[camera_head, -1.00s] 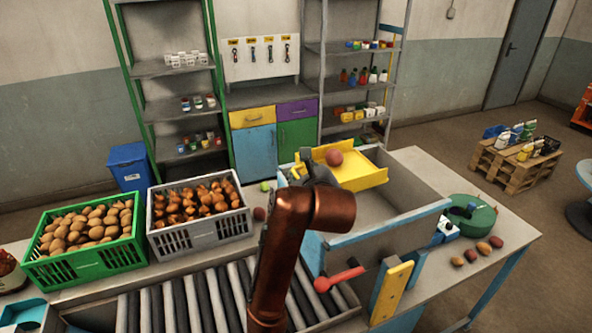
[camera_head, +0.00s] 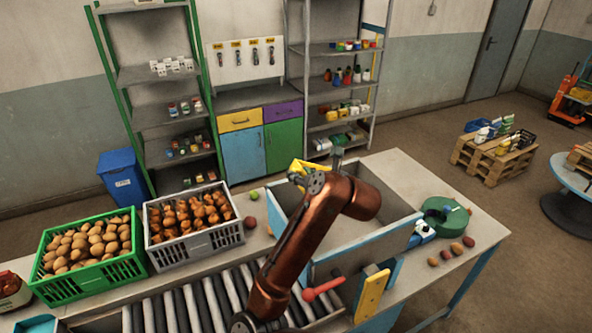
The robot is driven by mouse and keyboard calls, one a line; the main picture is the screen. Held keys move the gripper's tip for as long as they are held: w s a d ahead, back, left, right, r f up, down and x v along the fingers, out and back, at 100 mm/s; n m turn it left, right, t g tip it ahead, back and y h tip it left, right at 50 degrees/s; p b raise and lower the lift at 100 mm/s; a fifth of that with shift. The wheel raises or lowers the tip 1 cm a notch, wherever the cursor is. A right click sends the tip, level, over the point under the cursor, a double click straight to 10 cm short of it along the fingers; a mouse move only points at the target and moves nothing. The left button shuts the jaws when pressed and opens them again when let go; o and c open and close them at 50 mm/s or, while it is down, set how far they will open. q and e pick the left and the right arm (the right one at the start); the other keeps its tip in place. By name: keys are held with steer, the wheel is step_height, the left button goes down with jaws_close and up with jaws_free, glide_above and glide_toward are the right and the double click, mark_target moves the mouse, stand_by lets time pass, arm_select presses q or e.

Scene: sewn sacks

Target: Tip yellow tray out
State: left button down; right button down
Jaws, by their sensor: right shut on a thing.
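The yellow tray (camera_head: 296,166) shows only as a small yellow corner behind my right gripper, over the back left of the large grey box (camera_head: 385,185) with a blue front edge. The rest of the tray is hidden by my gripper and copper-coloured right arm, so its tilt and contents cannot be told. My right gripper (camera_head: 312,178) is shut on the tray; its fingertips are partly hidden. No red round item shows in the visible part of the tray. The visible part of the grey box's inside looks empty. My left gripper is not in view.
A green crate of brown potatoes (camera_head: 95,285) and a grey crate of onions (camera_head: 225,238) stand left of the box. A roller conveyor (camera_head: 205,302) runs in front. A green round object (camera_head: 445,214) and several small round items lie right of the box.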

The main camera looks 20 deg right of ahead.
steer(key=shift+a+f, duration=0.1)
steer(key=shift+f, duration=0.05)
steer(key=shift+a, duration=0.1)
steer(key=shift+r, duration=0.2)
step_height(320, 180, up, 5)
steer(key=n+h+p, duration=0.2)
steer(key=n, duration=0.1)
steer(key=shift+f, duration=0.2)
steer(key=shift+r+n+h, duration=0.5)
steer(key=shift+r, duration=0.05)
